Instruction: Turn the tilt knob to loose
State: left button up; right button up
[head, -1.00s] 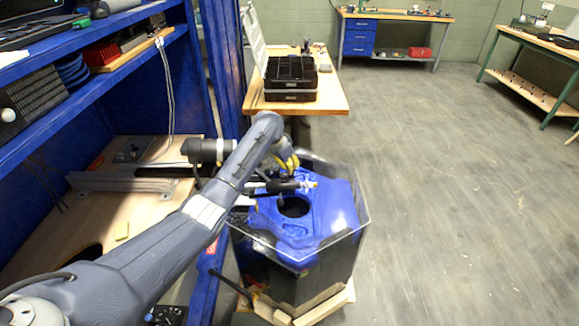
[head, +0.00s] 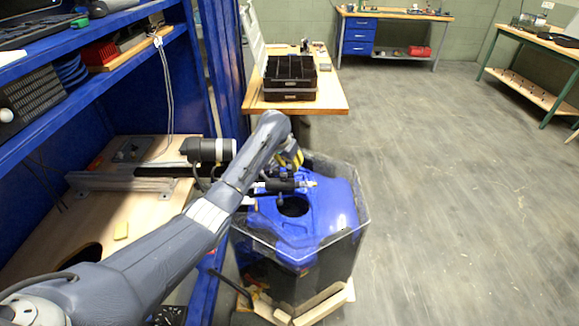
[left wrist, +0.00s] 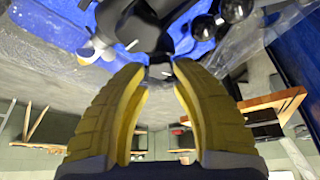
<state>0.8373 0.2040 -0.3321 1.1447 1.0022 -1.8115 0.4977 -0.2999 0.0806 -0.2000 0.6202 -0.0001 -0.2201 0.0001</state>
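A blue tank lid (head: 325,210) with a round dark opening sits in a clear-walled tank (head: 360,230). A dark cylindrical fitting with a pale tip (head: 285,186) lies across the lid's far left part. My left gripper (head: 294,159), with yellow fingers, is at the lid's far edge, partly hidden by my arm. Beyond the fingertips are the blue body, a dark part (left wrist: 140,22) and round black knobs (left wrist: 204,28). I cannot tell which is the tilt knob. My right gripper is not in view.
A blue shelf unit (head: 150,75) stands at the left. A wooden bench (head: 333,97) carrying black stacked trays (head: 290,78) is behind the tank. Wooden blocks (head: 322,303) lie at the tank's base. The floor (head: 460,200) at the right is clear.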

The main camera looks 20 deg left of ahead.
pick_arm(q)
jog(key=o, duration=0.5)
jog(key=shift+s+a+f, duration=0.1)
jog(key=shift+s+f, duration=0.05)
jog(key=shift+f, duration=0.1)
jog(key=shift+r, duration=0.1)
jog(key=v, duration=1.2)
